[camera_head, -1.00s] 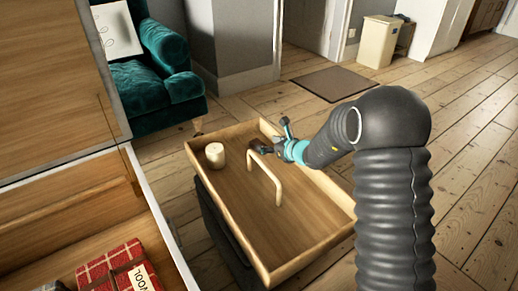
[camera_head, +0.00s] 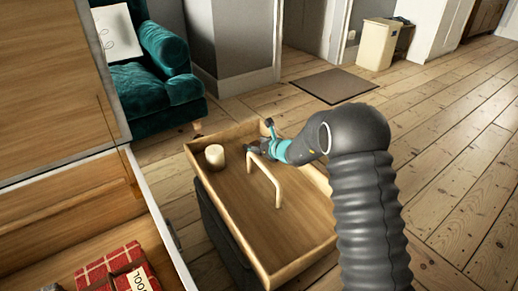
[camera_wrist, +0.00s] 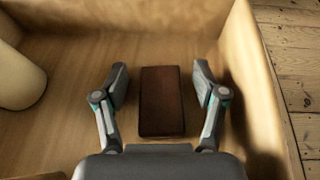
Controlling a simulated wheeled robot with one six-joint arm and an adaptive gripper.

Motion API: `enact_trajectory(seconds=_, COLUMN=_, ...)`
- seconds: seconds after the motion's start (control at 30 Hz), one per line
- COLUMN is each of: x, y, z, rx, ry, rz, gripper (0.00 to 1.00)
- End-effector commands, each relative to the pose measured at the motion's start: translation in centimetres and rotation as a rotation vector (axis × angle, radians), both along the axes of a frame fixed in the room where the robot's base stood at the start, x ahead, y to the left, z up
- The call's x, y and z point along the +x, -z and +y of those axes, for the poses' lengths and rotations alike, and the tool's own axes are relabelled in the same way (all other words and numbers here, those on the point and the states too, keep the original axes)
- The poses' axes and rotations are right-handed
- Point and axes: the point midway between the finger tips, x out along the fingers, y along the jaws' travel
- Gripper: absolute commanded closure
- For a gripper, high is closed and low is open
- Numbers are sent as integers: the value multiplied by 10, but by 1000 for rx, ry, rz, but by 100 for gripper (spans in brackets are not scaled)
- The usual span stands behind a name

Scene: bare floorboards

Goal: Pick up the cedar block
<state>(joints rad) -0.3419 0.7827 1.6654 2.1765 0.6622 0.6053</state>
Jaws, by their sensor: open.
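The cedar block, a reddish-brown rectangular block (camera_wrist: 161,102), lies on the floor of the wooden tray in the wrist view. My gripper (camera_wrist: 160,85) is open, with one finger on each side of the block and a gap on both sides. In the head view my gripper (camera_head: 258,146) is low inside the wooden tray (camera_head: 229,231), beyond its arched handle. The block cannot be made out in the head view, where the gripper and handle are in the way.
A cream cylinder (camera_head: 215,157) stands in the tray left of my gripper; it also shows in the wrist view (camera_wrist: 18,75). The tray's handle (camera_head: 268,182) arches nearby. An open drawer with a red checked parcel (camera_head: 118,272) is at lower left. A teal armchair (camera_head: 155,80) stands behind.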

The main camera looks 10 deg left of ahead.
Motion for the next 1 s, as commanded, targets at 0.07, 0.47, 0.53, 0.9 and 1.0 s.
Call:
enact_trajectory(seconds=0.07, x=0, y=0, z=0, rx=0, ry=0, rz=0, gripper=44)
enact_trajectory(seconds=0.47, x=0, y=0, z=0, rx=0, ry=0, rz=0, gripper=83)
enact_trajectory(seconds=0.53, x=0, y=-1, z=0, rx=-1, ry=0, rz=-1, gripper=83)
enact_trajectory(seconds=0.9, x=0, y=-33, z=0, rx=1, ry=-2, rz=-4, gripper=83)
enact_trajectory(seconds=1.0, x=-2, y=-47, z=-5, rx=0, ry=1, rz=-2, gripper=83)
